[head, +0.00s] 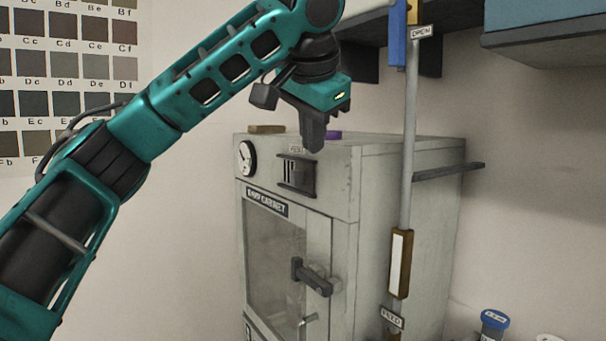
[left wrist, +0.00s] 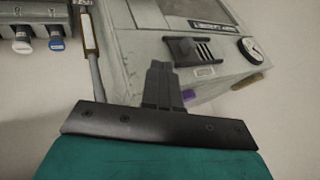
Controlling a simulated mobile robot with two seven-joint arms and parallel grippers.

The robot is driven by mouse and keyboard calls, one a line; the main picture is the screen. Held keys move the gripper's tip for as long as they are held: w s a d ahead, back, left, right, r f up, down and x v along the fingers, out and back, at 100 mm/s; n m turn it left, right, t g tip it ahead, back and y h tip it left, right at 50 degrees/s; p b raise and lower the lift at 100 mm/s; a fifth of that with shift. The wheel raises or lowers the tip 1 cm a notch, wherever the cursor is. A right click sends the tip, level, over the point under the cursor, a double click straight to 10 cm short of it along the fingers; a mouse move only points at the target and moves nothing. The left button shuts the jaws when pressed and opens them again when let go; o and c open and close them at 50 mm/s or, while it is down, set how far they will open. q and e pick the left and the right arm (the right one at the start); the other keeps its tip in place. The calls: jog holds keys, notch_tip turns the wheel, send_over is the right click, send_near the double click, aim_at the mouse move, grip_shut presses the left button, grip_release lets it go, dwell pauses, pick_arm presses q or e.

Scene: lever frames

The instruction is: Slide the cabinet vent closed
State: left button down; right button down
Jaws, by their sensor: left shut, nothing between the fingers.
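The cabinet (head: 352,190) is a pale grey damp cabinet with a glass door. Its vent (head: 296,174) is a dark slotted panel with a slider, high on the front face to the right of a round dial. Some slots show open beside the dark slider. The vent also shows in the left wrist view (left wrist: 190,50), upside down. My left gripper (head: 313,148) is shut and empty, above and in front of the vent and apart from it in the picture. Its shut fingers also show in the left wrist view (left wrist: 161,68). My right gripper is not in view.
A vertical pole (head: 409,130) with a brown and white handle (head: 400,264) stands right of the cabinet. A door latch (head: 312,277) sticks out below the vent. A shelf (head: 545,38) hangs upper right.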

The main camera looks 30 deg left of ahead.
aim_at(299, 178)
pick_arm(q)
jog(key=w+a+f, duration=0.6)
jog(key=w+f, duration=0.1)
jog(key=f, duration=0.1)
jog(key=shift+a, duration=0.25)
dwell(0.5)
